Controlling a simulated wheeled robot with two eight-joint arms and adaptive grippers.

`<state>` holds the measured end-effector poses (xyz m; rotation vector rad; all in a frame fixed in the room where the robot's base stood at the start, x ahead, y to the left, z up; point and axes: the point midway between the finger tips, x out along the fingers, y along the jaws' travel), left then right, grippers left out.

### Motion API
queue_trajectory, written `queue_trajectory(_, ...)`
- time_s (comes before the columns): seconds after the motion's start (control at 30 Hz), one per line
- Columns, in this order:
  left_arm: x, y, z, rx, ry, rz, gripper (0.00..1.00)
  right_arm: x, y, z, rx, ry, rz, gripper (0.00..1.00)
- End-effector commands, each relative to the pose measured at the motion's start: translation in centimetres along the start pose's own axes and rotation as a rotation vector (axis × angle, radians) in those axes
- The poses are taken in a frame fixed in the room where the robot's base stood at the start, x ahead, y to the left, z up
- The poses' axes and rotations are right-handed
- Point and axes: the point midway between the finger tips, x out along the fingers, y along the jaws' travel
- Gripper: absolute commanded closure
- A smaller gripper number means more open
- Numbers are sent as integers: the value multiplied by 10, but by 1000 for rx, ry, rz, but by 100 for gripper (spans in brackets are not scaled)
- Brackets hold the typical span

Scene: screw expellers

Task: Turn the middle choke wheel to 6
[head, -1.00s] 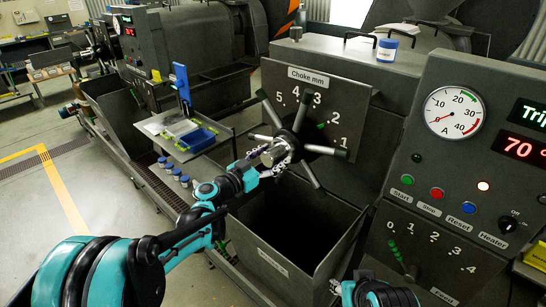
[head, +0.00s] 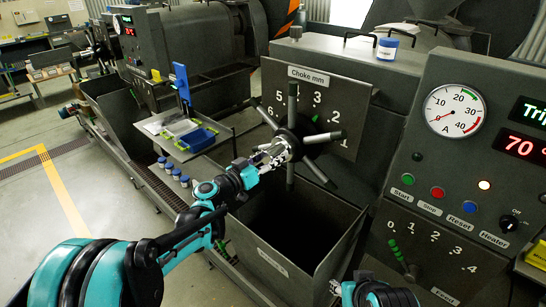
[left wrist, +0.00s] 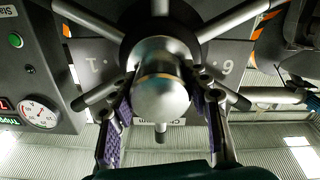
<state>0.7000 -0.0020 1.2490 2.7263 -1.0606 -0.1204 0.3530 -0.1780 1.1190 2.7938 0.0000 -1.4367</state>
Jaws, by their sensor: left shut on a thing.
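The middle choke wheel (head: 311,138) is a dark hub with several grey spokes with dark tips, in front of a "Choke mm" plate (head: 332,84). On the plate 5, 3, 2 and 1 show; a spoke covers the 4. A green mark (head: 315,117) on the wheel lies between 2 and 3. My left gripper (head: 277,152) is shut on the wheel's central hub. In the left wrist view the fingers stand on both sides of the round silver hub end (left wrist: 161,92); an upside-down 6 (left wrist: 228,67) shows at right.
An open dark bin (head: 290,225) lies below the wheel. A control panel (head: 470,150) with a gauge, buttons and a green-handled lever (head: 400,258) stands at right. A tray with a blue box (head: 198,139) is at left. Part of my right arm shows at the bottom edge.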

Motion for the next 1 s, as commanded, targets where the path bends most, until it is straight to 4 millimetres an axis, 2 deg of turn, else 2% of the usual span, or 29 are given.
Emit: queue_trajectory(1.0, 0, 0, 0, -967, 5, 0, 100, 10, 0, 8, 0, 0, 0, 60)
